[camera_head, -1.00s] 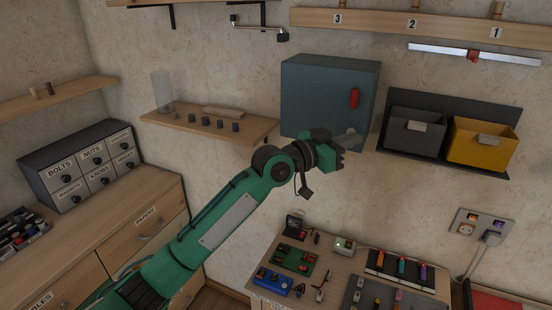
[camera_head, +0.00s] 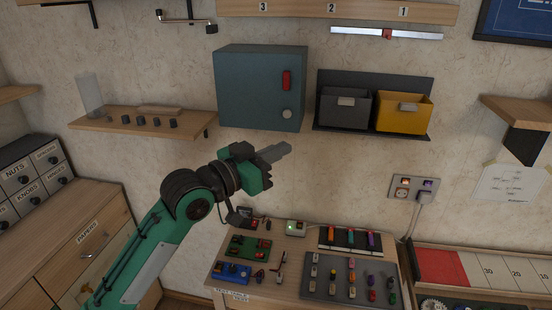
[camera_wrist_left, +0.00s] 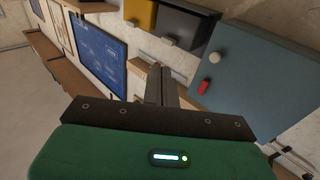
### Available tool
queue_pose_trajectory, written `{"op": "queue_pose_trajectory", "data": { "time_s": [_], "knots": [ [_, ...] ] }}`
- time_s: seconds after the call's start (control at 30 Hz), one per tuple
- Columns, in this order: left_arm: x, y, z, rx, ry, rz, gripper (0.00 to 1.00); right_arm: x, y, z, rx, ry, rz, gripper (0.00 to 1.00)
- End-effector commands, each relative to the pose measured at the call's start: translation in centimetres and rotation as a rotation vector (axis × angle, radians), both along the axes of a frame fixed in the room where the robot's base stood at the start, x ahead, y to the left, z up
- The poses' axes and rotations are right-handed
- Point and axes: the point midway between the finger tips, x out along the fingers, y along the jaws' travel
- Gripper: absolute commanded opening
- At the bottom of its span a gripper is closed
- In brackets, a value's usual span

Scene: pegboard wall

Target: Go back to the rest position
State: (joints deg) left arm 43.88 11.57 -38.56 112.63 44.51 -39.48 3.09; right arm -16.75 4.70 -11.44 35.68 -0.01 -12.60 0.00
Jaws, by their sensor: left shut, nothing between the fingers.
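My left gripper (camera_head: 280,152) is shut and empty. It is held in the air in front of the wall, below the blue-grey cabinet (camera_head: 258,88), with its fingers pointing right. In the left wrist view its closed fingers (camera_wrist_left: 161,84) show beyond the green and black gripper body. The cabinet is closed, with a red handle and a round knob, and it also shows in the left wrist view (camera_wrist_left: 255,75). My right gripper is not in view.
A grey bin (camera_head: 344,110) and a yellow bin (camera_head: 404,114) stand right of the cabinet. A small shelf (camera_head: 145,124) with dark knobs is at the left. A workbench (camera_head: 290,246) with coloured parts lies below the gripper. The wall between is bare.

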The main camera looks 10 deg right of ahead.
Motion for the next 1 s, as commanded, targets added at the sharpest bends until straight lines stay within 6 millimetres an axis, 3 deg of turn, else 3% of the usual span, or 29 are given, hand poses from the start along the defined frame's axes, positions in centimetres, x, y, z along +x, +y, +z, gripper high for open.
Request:
{"op": "queue_pose_trajectory", "data": {
  "time_s": [0.17, 0.27, 0.47, 0.67, 0.87, 1.0],
  "knots": [
    [-0.9, 0.5, -0.6, 0.003, 0.009, 0.008, 0.00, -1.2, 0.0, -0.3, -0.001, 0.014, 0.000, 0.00],
    [-1.0, 1.2, -2.5, 0.017, 0.040, 0.030, 0.00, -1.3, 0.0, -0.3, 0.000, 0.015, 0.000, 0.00],
    [-1.9, 4.4, -9.7, 0.088, 0.161, 0.133, 0.00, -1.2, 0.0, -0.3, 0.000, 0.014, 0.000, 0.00],
    [-4.1, 8.5, -17.5, 0.182, 0.309, 0.252, 0.00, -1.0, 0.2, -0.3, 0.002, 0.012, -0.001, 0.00],
    [-7.8, 13.3, -25.2, 0.296, 0.479, 0.376, 0.00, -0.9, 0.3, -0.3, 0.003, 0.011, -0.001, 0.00],
    [-11.5, 17.0, -30.1, 0.388, 0.606, 0.463, 0.00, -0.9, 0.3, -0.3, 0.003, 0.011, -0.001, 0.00]
  ]
}}
